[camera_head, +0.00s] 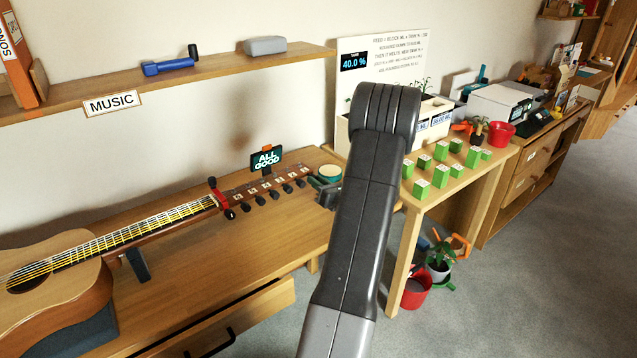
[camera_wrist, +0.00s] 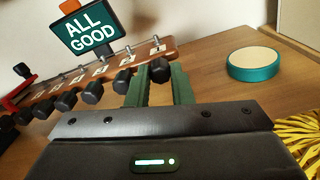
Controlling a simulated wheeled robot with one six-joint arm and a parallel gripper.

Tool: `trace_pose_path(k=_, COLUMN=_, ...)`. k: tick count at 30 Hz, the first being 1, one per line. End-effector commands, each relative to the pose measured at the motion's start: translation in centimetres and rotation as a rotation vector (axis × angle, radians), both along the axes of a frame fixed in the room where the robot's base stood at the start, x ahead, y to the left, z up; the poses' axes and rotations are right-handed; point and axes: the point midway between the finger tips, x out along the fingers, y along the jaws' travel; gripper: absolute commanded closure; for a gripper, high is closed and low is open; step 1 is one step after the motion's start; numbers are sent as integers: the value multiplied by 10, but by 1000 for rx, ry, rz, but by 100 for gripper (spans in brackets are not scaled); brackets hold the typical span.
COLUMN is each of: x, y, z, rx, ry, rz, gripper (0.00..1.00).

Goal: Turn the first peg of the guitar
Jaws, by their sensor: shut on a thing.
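The guitar (camera_head: 62,285) lies on the wooden bench, body at the left, headstock (camera_head: 262,190) pointing right. Several dark pegs line its near edge. In the wrist view the headstock (camera_wrist: 105,75) carries a row of numbered labels. My gripper (camera_wrist: 160,79) has its two green fingers on either side of the end peg (camera_wrist: 160,69), beside the rightmost label, and is shut on it. In the head view my arm hides much of the gripper. A sign (camera_head: 266,159) reading "ALL GOOD" stands behind the headstock; it also shows in the wrist view (camera_wrist: 91,28).
A round teal tin (camera_wrist: 256,66) lies right of my gripper on the bench. A red clamp (camera_head: 219,196) sits at the neck's end. A shelf (camera_head: 210,70) runs above. Right of my arm, a table holds green blocks (camera_head: 441,151).

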Motion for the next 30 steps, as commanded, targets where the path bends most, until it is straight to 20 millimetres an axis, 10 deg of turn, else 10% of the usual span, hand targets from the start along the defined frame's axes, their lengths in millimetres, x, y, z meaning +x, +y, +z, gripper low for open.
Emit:
trace_pose_path(k=3, x=0, y=0, z=0, rx=0, ry=0, rz=0, gripper=100)
trace_pose_path(k=4, x=0, y=0, z=0, rx=-1, ry=-1, rz=0, gripper=76)
trace_pose_path(k=7, x=0, y=0, z=0, rx=-1, ry=-1, rz=0, gripper=58)
trace_pose_path(k=30, x=0, y=0, z=-2, rx=-191, ry=-146, rz=1, gripper=58)
